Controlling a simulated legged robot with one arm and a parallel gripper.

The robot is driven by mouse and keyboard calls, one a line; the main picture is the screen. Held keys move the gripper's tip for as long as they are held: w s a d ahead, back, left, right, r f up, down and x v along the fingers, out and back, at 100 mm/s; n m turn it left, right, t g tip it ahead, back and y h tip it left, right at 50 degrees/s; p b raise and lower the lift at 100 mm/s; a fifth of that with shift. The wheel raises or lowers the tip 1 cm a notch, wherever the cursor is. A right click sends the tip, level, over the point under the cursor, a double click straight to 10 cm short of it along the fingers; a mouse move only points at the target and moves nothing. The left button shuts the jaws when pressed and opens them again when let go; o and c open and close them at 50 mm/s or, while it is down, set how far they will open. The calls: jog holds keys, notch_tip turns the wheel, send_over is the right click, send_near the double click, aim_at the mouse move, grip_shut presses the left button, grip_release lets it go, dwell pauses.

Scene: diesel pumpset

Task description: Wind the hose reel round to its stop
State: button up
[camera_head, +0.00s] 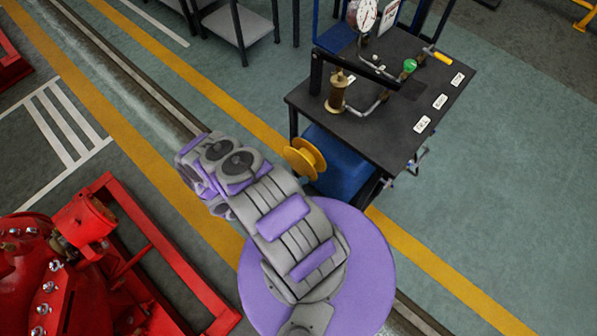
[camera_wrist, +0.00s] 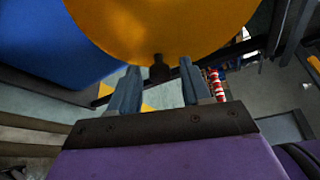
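The yellow hose reel (camera_head: 304,157) is mounted at the near left side of the black test bench, in front of a blue tank. In the wrist view the reel's yellow disc (camera_wrist: 160,25) fills the top. A small dark handle (camera_wrist: 158,72) sticks out from its lower edge. My gripper (camera_wrist: 159,68) is open, with one finger on either side of the handle and a visible gap to each. In the head view my own arm hides the gripper. No hose can be made out on the reel.
The black bench (camera_head: 405,120) carries a gauge (camera_head: 362,14), a brass fitting (camera_head: 338,92) and a green-knobbed valve (camera_head: 409,66). The blue tank (camera_head: 338,160) is beneath it. A red pump on a red frame (camera_head: 165,255) stands lower left. Floor right of the bench is clear.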

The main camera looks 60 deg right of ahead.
jog(key=shift+o, duration=0.2)
jog(key=shift+s+d, duration=0.1)
jog(key=shift+f, duration=0.1)
jog(key=p+v, duration=0.1)
jog(key=v, duration=1.6)
jog(key=shift+a, duration=0.3)
jog(key=shift+w, duration=0.25)
